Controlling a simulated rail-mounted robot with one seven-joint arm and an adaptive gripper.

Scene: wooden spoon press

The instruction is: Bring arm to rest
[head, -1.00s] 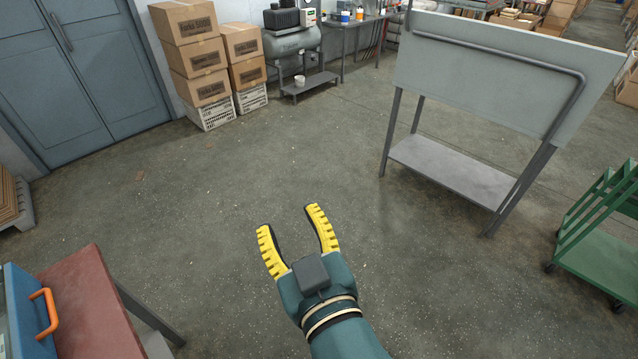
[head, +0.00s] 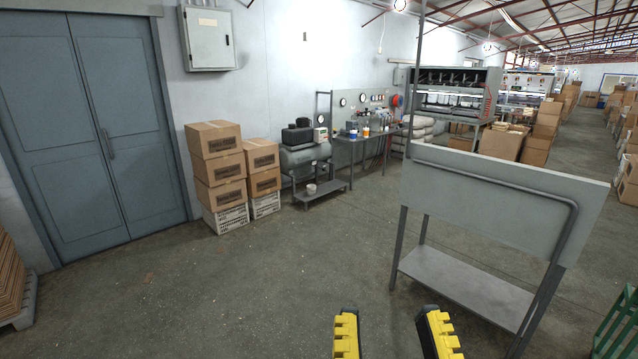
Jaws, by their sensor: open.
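My gripper (head: 391,333) shows at the bottom edge of the head view, right of centre. Its two yellow ridged fingers are spread apart with nothing between them. Below the fingers, the rest of my gripper and arm is out of the picture. Bare concrete floor (head: 230,300) lies beyond and around the fingers. My gripper appears apart from every object in view.
A grey metal stand with a panel and low shelf (head: 470,285) is on the right. A green cart (head: 618,335) shows at the lower right edge. Stacked cartons (head: 215,165) stand beside the grey double door (head: 85,130). Open floor fills the lower left and middle.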

